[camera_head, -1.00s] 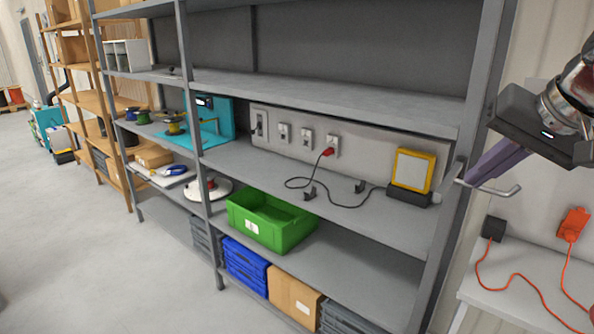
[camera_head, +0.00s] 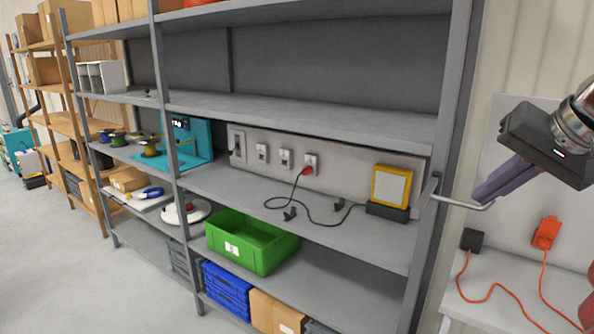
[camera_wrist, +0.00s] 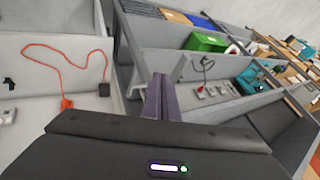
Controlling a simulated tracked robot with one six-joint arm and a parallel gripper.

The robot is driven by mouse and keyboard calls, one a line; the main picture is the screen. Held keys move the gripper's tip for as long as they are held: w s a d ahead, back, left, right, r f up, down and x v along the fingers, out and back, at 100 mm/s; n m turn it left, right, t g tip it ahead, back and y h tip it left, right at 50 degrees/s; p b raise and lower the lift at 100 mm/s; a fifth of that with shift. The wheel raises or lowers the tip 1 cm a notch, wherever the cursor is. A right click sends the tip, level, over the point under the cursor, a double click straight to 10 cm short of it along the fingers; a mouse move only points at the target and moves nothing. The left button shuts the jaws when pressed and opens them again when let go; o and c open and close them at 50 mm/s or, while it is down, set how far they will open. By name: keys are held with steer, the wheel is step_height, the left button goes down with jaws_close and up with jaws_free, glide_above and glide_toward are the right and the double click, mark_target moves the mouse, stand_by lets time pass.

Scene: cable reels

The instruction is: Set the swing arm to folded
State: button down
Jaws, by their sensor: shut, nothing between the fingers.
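The swing arm (camera_head: 455,201) is a thin grey metal rod with an upturned end. It is mounted on the right front post of the grey shelf and sticks out to the right in the head view. My gripper (camera_head: 479,194) has purple fingers, shut with nothing between them. Its fingertips overlap the outer end of the rod in the head view; whether they touch it I cannot tell.
The grey shelf holds a green crate (camera_head: 250,243), a yellow-framed lamp (camera_head: 391,186), a socket strip with a black cable, and a teal stand (camera_head: 196,140). A white bench (camera_head: 510,294) with an orange cable is at the right. Open floor lies at the left.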

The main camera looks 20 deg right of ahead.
steer(key=w+a+f, duration=0.2)
steer(key=w+f, duration=0.4)
steer(key=w, duration=0.2)
steer(key=shift+a+f, duration=0.2)
steer(key=shift+f, duration=0.05)
steer(key=shift+w, duration=0.15)
stand_by(0.5)
